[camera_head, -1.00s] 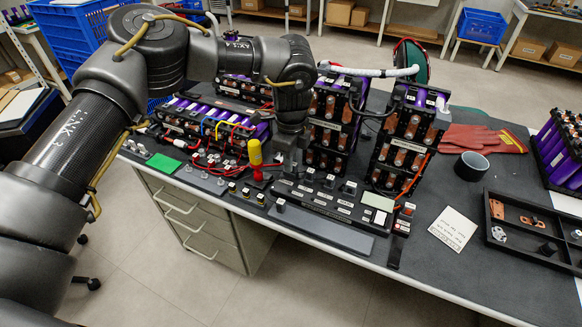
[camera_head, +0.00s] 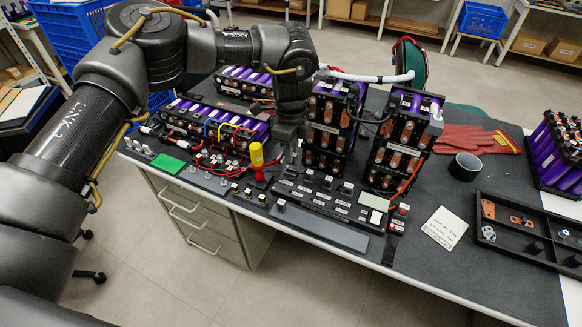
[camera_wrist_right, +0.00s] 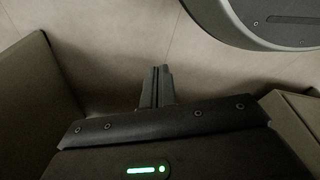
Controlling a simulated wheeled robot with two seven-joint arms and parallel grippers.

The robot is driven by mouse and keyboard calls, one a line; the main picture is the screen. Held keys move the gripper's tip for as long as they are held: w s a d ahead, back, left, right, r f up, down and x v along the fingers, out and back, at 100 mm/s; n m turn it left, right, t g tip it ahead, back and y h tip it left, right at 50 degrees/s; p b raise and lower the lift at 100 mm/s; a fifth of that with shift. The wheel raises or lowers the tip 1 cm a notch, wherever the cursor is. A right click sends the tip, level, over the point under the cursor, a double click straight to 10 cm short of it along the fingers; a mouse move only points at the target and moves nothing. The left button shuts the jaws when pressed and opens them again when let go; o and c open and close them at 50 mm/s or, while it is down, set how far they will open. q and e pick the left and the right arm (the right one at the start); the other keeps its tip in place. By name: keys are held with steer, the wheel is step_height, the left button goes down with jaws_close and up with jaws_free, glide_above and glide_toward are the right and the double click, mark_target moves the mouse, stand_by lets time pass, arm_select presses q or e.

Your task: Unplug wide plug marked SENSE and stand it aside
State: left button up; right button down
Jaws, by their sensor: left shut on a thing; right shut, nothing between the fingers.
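My left gripper (camera_head: 289,153) points down behind the left end of a black socket strip (camera_head: 335,208) on the workbench. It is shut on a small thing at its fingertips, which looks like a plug. The fingers mostly hide it, and I cannot read any SENSE marking. Several other small plugs with pale tops stand along the strip, their labels too small to read. My right gripper (camera_wrist_right: 157,72) is shut and empty, over plain floor in the right wrist view.
Tall battery modules (camera_head: 330,125) rise just behind and right. A flat grey plate (camera_head: 320,229) lies clear in front of the strip. A parts tray (camera_head: 515,246) and a card (camera_head: 445,228) are at right.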

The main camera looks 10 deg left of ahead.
arm_select(q)
steer(key=shift+s, duration=0.1)
